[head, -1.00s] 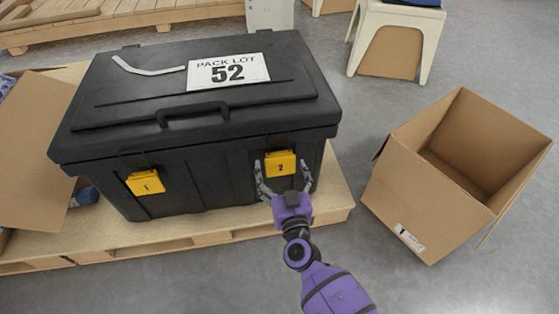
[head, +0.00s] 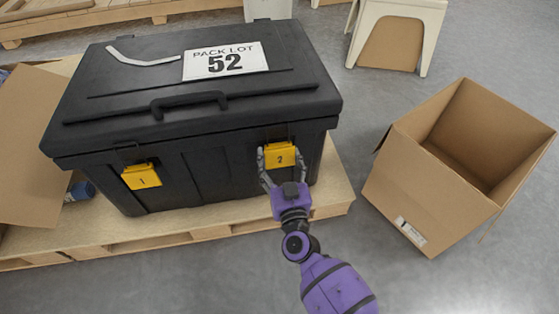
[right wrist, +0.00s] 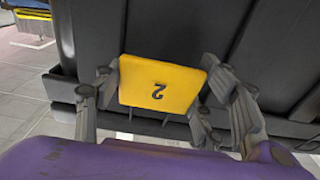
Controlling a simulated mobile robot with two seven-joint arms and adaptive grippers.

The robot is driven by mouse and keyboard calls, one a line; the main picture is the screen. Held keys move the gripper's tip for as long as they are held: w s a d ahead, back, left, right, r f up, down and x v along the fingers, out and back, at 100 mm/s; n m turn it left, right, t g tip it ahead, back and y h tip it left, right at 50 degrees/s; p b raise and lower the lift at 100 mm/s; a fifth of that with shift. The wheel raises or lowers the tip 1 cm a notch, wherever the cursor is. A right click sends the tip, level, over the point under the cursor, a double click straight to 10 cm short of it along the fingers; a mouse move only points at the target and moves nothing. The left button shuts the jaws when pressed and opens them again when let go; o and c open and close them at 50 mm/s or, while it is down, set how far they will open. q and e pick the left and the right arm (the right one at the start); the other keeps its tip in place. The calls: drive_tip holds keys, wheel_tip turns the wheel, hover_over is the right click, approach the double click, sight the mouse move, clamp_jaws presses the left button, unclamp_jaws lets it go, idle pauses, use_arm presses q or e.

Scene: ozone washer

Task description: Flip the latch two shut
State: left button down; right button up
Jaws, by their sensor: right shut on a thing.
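The black lidded box (head: 195,168) stands on a wooden pallet with its lid down. Yellow latch two (head: 280,154) is on the right of its front face; latch one (head: 141,176) is on the left. Latch two appears slightly tilted out at its lower edge. My right gripper (head: 280,160) is shut on latch two, with a finger at each side edge. In the right wrist view the latch (right wrist: 160,84) shows its 2 upside down between the grey fingers. My left gripper is not in view.
The pallet (head: 215,232) extends a little in front of the box. An open cardboard box (head: 425,195) stands on the floor to the right. A white stool (head: 428,40) is behind it. A cardboard flap (head: 25,150) lies at the left.

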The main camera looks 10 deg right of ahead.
drive_tip(key=shift+w+f+b, duration=0.15)
drive_tip(key=shift+f+b, duration=0.3)
drive_tip(key=shift+b, duration=0.25)
drive_tip(key=shift+w+d+r+t, duration=0.1)
drive_tip(key=shift+t, duration=0.4)
drive_tip(key=shift+w+r+t, duration=0.1)
drive_tip(key=shift+r+t, duration=0.05)
drive_tip(key=shift+t, duration=0.25)
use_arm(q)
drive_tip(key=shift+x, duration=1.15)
use_arm(e)
drive_tip(key=o, duration=1.2)
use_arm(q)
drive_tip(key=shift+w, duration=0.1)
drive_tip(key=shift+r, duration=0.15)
use_arm(e)
drive_tip(key=shift+r, duration=0.1)
